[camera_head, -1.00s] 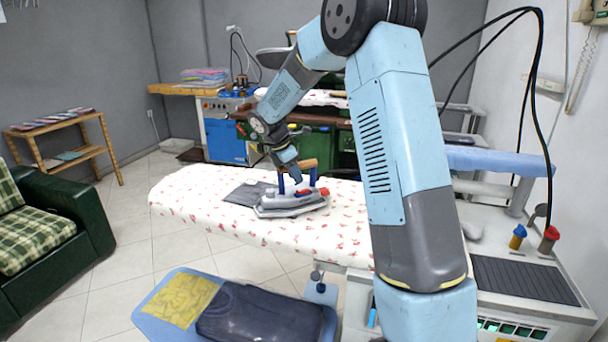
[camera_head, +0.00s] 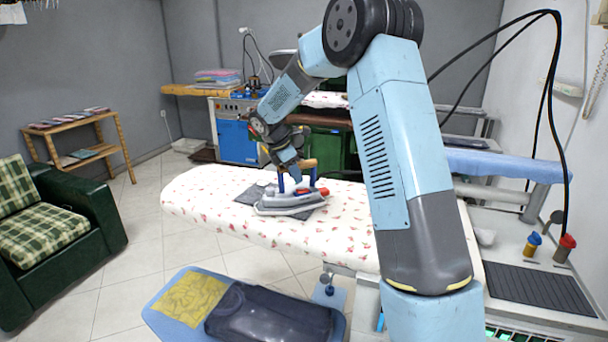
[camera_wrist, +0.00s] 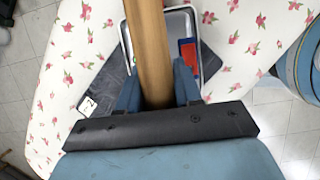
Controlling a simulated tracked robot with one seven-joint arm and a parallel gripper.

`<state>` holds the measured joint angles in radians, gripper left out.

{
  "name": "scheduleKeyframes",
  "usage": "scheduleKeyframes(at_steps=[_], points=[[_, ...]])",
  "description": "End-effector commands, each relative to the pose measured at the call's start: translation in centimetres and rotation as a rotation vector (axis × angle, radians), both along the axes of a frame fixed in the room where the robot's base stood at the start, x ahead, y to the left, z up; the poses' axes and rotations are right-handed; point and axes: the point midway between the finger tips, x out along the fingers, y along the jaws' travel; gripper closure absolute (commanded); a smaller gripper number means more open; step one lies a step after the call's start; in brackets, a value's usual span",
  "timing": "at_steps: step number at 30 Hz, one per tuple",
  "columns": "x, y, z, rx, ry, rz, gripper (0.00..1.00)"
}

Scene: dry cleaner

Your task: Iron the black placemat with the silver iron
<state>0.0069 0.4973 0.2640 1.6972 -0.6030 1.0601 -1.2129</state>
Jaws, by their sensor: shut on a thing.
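The silver iron (camera_head: 290,205) lies flat on the black placemat (camera_head: 246,196), on a white ironing board with a pink flower print. It has a wooden handle, blue posts and a red part. My gripper (camera_head: 297,178) is shut on the handle from above. In the wrist view the handle (camera_wrist: 148,40) runs between the fingers of my gripper (camera_wrist: 157,90). Dark parts of the placemat (camera_wrist: 105,80) show on both sides of the iron, with a small white label at its left. The iron hides the middle of the placemat.
The ironing board (camera_head: 205,193) has bare cloth left of the placemat. A blue board with a yellow cloth (camera_head: 190,298) and a dark folded garment (camera_head: 270,315) is in front and lower. A green armchair (camera_head: 60,225) stands at left.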

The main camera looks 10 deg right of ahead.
Motion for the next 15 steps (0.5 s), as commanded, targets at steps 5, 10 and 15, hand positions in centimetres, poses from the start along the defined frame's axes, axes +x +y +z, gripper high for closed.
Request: scheduleKeyframes(at_steps=[5, 10, 15], points=[[0.7, 0.8, 0.3, 0.0, -0.004, 0.001, 1.0], [0.9, 1.0, 0.4, -0.001, -0.006, 0.0, 1.0], [1.1, 1.3, 0.4, -0.001, -0.006, 0.0, 1.0]])
